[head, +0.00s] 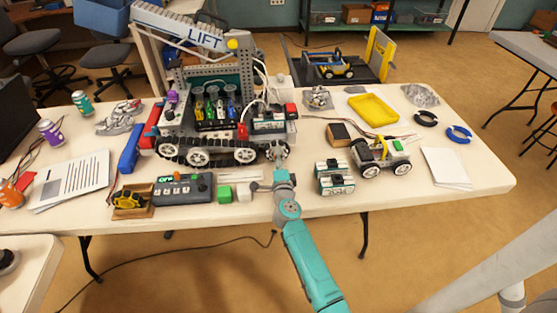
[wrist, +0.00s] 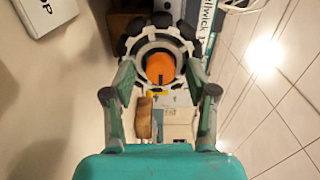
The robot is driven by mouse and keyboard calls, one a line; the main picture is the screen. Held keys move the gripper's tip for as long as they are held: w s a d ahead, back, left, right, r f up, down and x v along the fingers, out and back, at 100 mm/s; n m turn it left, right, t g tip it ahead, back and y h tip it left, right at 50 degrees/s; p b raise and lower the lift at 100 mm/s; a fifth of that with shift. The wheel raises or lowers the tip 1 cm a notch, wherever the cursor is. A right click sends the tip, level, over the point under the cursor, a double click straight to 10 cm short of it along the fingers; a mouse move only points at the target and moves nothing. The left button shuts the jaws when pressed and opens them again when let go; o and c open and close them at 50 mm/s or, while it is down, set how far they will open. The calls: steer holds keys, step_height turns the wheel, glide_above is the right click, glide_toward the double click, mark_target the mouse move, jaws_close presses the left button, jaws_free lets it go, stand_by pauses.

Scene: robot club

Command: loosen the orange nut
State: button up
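The orange nut (wrist: 160,68) sits at the centre of a pale wheel hub (wrist: 146,50) with a black knobbed rim in the wrist view. A dark slot or mark shows on its face. My gripper (wrist: 160,78) is open, with one finger on each side of the nut and visible gaps between. In the head view my gripper (head: 279,152) is at the right end of the tracked robot (head: 205,150) on the table. The nut is hidden there by my gripper and arm. I cannot tell how deep the fingertips reach.
Teal-and-white boxes (head: 334,177) and a small wheeled car (head: 382,158) stand to the right.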

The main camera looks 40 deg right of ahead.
steer(key=v, duration=1.2)
stand_by(0.5)
steer(key=shift+s+a, duration=0.1)
steer(key=s+a+r+n+y, duration=0.2)
steer(key=s+a+n, duration=0.4)
steer(key=s, duration=0.7)
steer(key=s+a+r+n+y, duration=0.3)
steer(key=s+a+n, duration=0.4)
steer(key=s+n, duration=0.3)
steer(key=s+a+r+n+y, duration=0.3)
steer(key=s+a+n+y, duration=0.2)
steer(key=s, duration=1.1)
steer(key=a+n, duration=0.2)
steer(key=n, duration=0.1)
steer(key=shift+s, duration=0.3)
